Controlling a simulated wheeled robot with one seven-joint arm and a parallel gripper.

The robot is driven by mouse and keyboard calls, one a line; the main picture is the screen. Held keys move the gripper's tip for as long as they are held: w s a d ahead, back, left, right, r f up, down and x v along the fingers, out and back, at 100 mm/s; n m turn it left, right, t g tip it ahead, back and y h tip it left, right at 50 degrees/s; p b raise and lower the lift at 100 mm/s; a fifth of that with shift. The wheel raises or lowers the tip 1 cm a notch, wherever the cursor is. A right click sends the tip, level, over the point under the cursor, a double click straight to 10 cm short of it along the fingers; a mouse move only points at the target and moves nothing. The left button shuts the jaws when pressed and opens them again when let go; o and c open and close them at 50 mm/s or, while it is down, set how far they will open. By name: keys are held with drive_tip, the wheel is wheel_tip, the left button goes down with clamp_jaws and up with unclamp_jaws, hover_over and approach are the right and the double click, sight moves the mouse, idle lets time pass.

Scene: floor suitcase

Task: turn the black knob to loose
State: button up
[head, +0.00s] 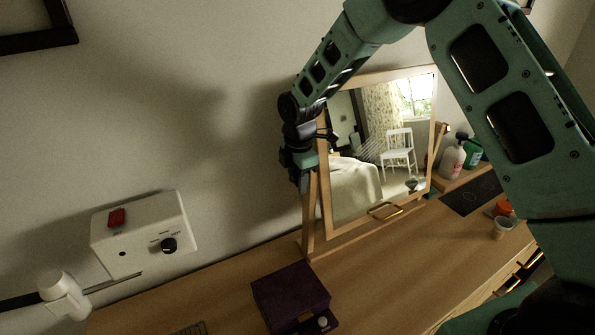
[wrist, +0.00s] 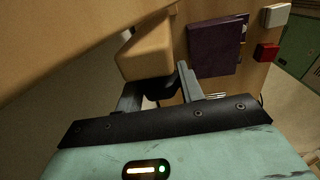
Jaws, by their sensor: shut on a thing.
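A wooden-framed mirror (head: 434,130) stands on the desk. Its left wooden post (head: 310,215) shows beneath my gripper in the head view. In the wrist view, the black knob (wrist: 160,88) sits against a wooden part (wrist: 145,50), between the fingers of my gripper (wrist: 160,92). The gripper is shut on it, and the fingers partly hide it. The knob's markings cannot be read. In the head view my arm hides the knob. Another black knob (head: 169,245), with small printed labels, is on the white box at left, far from my gripper.
The white box (head: 130,225) also has a red switch (head: 117,217). A purple box (head: 290,293) lies on the wooden desk (head: 385,265) in front of the mirror. Bottles (head: 453,160) and a small cup (head: 502,228) stand at right. The desk between purple box and mirror is clear.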

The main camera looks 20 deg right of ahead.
drive_tip(key=shift+g, duration=0.3)
idle(0.4)
drive_tip(key=o, duration=1)
drive_tip(key=shift+c, duration=0.2)
wheel_tip(320, 180, up, 17)
drive_tip(key=b, duration=0.6)
drive_tip(key=shift+r, duration=0.2)
